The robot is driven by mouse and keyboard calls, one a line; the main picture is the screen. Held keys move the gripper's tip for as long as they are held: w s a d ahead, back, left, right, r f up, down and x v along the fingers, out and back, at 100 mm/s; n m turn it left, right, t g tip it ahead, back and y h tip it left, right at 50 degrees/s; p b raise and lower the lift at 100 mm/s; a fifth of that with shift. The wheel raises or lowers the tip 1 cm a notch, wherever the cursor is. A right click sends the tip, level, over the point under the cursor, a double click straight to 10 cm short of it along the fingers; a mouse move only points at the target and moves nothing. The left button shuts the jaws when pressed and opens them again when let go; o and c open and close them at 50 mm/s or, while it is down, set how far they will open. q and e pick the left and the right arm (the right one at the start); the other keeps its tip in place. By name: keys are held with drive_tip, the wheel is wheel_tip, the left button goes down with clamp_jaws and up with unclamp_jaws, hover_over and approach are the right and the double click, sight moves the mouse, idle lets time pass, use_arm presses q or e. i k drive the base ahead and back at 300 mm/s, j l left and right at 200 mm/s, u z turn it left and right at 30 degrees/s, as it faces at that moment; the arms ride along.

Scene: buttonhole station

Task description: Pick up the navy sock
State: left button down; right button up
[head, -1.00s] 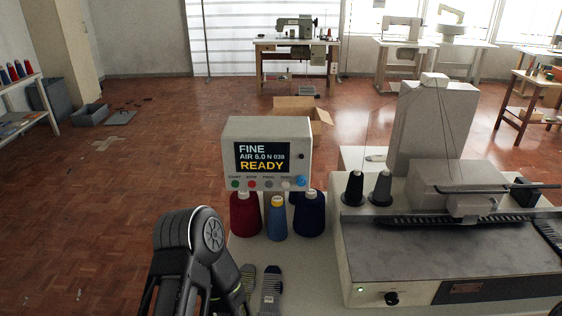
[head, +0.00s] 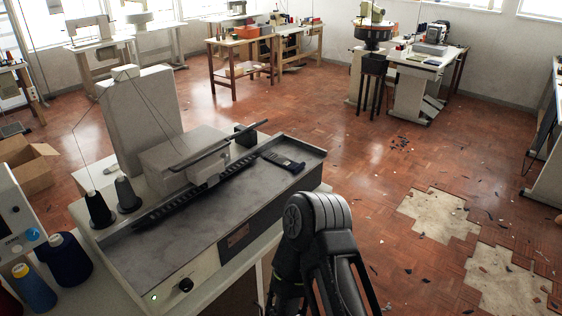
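No sock shows in the head view now. The part of the bench where socks lay in the earlier view is outside the frame. My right arm (head: 318,222) rises from the bottom edge, right of the buttonhole machine (head: 165,245). Only its black upper links show, and its gripper is out of the picture. My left arm and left gripper are not in view.
A navy thread cone (head: 68,262) and a blue one (head: 35,290) stand at the lower left, beside the control box (head: 14,215). Open floor with broken tile patches (head: 437,214) spreads to the right.

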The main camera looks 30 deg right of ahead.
sight(280, 160)
drive_tip(key=i+l+z, duration=0.1)
drive_tip(key=l+z, duration=0.35)
drive_tip(key=i+l+z, duration=0.15)
drive_tip(key=z, duration=0.3)
drive_tip(key=i+l+z, duration=0.3)
drive_tip(key=i+l, duration=0.9)
drive_tip(key=l, duration=0.15)
